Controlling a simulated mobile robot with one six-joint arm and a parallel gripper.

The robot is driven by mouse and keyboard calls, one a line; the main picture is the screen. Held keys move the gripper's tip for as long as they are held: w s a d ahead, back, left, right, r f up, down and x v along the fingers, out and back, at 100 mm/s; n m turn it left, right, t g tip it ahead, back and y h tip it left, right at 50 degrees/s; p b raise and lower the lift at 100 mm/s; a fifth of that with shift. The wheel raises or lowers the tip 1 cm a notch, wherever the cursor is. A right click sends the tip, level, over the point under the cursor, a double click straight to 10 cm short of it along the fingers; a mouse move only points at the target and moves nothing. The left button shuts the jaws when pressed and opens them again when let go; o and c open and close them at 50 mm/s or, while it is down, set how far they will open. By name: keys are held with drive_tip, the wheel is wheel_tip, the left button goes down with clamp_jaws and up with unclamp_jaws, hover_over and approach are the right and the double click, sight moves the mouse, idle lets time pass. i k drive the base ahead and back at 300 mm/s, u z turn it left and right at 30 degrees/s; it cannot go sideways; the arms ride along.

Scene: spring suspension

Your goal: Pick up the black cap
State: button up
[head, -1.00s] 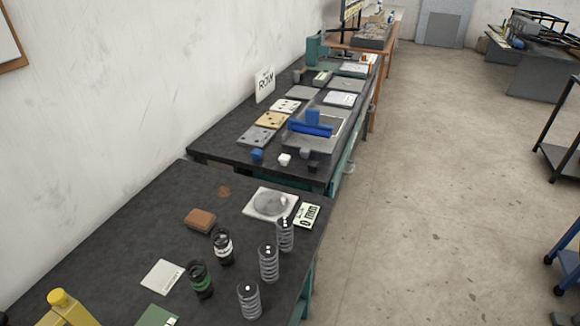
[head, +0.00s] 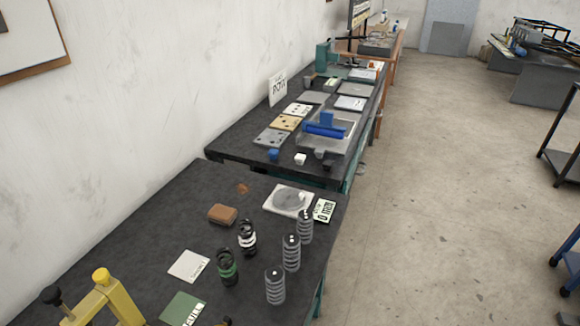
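No part of my arm or gripper is in view. A black knob-like top (head: 51,295) also shows at the lower left, next to a yellow frame (head: 118,298) with a yellow knob (head: 101,275).
Open floor (head: 430,220) lies to the right of the benches.

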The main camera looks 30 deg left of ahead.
sight(327, 165)
drive_tip(key=u, duration=0.9)
drive_tip(key=k, duration=1)
drive_tip(key=i, duration=0.9)
drive_tip(key=u, duration=0.05)
